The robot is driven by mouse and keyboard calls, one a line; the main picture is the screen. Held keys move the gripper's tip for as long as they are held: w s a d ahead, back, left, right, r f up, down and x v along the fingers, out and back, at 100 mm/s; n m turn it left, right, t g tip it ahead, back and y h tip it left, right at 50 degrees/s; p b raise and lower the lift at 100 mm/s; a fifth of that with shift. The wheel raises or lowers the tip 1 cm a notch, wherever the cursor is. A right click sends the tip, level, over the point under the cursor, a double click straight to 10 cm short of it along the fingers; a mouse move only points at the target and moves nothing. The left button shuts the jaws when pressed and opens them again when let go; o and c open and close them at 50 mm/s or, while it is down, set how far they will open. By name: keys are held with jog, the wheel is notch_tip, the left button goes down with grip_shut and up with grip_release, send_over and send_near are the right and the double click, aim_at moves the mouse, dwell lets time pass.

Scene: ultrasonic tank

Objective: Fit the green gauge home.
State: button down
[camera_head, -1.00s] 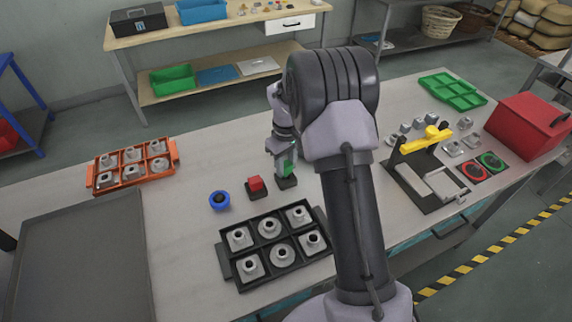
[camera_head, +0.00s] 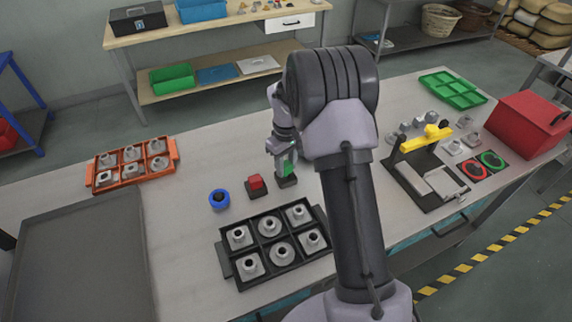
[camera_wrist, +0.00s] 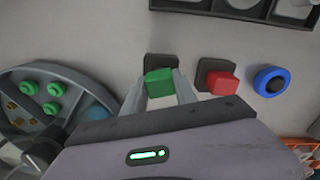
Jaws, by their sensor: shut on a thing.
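The green gauge (camera_head: 290,168) is a small green block between the fingers of my gripper (camera_head: 285,165). In the wrist view the gauge (camera_wrist: 160,83) sits between the two pale fingertips (camera_wrist: 160,92), which are shut on it. A dark square base (camera_head: 287,182) lies directly below the gauge in the head view. The same base (camera_wrist: 161,61) shows past the gauge's edge in the wrist view. The gauge's lower end is hidden, so I cannot tell whether it is seated in the base or just above it.
Close by stand a red block (camera_head: 256,182) on its own dark base and a blue ring (camera_head: 219,199). A black tray of metal parts (camera_head: 226,264) lies nearer. A yellow-handled fixture (camera_head: 420,139) stands right.

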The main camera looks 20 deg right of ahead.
aim_at(286, 165)
jog(key=shift+f, duration=0.85)
dwell(2.5)
jog(key=c, duration=0.9)
grip_release()
notch_tip(286, 165, up, 17)
jog(key=p, duration=0.4)
jog(key=shift+r, duration=0.2)
